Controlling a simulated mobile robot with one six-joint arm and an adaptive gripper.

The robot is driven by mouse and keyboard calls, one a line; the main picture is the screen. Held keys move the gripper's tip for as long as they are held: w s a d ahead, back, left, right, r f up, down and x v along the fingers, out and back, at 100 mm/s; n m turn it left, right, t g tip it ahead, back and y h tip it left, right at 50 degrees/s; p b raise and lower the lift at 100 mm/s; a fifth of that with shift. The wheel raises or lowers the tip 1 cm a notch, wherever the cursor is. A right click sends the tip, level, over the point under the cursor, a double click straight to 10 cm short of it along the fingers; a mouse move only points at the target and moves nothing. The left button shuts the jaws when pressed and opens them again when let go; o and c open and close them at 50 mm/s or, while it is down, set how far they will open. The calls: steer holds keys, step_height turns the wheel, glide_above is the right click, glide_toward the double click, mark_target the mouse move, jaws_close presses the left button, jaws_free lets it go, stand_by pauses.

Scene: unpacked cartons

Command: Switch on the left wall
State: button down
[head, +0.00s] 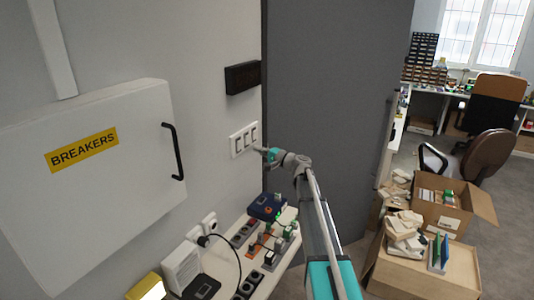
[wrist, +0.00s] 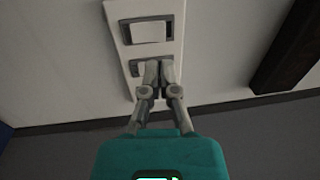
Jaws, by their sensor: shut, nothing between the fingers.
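A white switch panel (head: 236,145) with three rockers in a row is on the grey wall at left. It also shows in the wrist view (wrist: 115,25), where one rocker (wrist: 148,32) is clear and another is partly hidden behind my fingers. My gripper (head: 258,149) is at the panel's right end in the head view. In the wrist view my gripper (wrist: 160,66) is shut and empty, with its fingertips over the partly hidden rocker. I cannot tell whether they touch it. The rockers' on or off state is not clear.
A dark box (head: 243,77) is on the wall above the panel. A white breaker cabinet (head: 90,190) with a black handle sticks out at left. Below is a shelf with sockets and a blue device (head: 267,206). A grey door-like panel (head: 325,90) stands right of the wall.

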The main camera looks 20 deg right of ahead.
mark_target(240, 143)
steer(key=x, duration=0.6)
steer(key=shift+w+a+p, duration=0.1)
steer(key=shift+p, duration=0.2)
steer(key=shift+a, duration=0.1)
steer(key=shift+a, duration=0.15)
steer(key=shift+d, duration=0.2)
steer(key=s+d+r+p, duration=0.1)
steer(key=s+d+p, duration=0.1)
steer(key=s+d, duration=0.7)
steer(key=shift+s+d+r, duration=0.3)
steer(key=shift+s+r, duration=0.05)
steer(key=shift+s, duration=0.05)
stand_by(0.4)
